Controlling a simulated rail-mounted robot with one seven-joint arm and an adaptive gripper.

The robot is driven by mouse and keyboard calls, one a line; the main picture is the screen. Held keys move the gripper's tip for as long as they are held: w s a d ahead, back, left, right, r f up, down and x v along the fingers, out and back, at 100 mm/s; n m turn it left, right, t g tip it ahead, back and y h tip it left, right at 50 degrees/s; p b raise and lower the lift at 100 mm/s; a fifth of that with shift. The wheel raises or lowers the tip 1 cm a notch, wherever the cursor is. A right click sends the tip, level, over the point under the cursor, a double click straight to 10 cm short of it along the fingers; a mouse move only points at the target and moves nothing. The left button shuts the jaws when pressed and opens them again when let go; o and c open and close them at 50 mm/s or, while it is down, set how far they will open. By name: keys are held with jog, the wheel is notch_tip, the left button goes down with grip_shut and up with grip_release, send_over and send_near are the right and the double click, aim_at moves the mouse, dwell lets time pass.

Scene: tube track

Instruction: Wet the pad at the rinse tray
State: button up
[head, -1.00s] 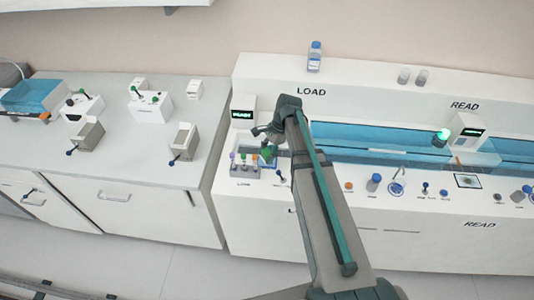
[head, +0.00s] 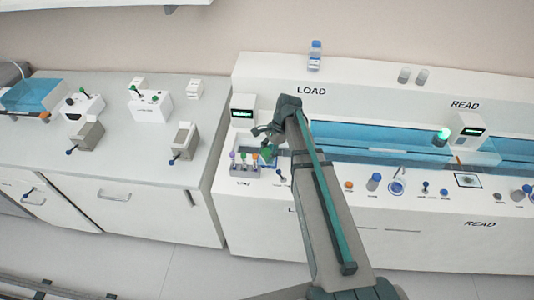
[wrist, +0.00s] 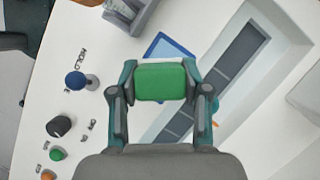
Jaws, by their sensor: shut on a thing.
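My gripper (wrist: 160,90) is shut on a green pad (wrist: 160,82) with a pale upper edge, one finger on each side of it. In the head view my gripper (head: 266,148) is over the LOAD end of the long white bench, beside the tube rack. A blue-rimmed tray (wrist: 168,44) lies just beyond the pad in the wrist view and is partly hidden by it. It looks like the rinse tray, but no label shows. I cannot tell whether the pad touches it.
A blue-topped knob (wrist: 76,80) and a black knob (wrist: 59,126) rise from the panel. A long blue channel (head: 375,140) runs rightward. A display (head: 243,113) stands behind.

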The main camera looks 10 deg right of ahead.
aim_at(267, 152)
jog(key=shift+f, duration=0.4)
dwell(1.7)
jog(key=shift+r+p, duration=2.7)
jog(key=shift+r, duration=0.9)
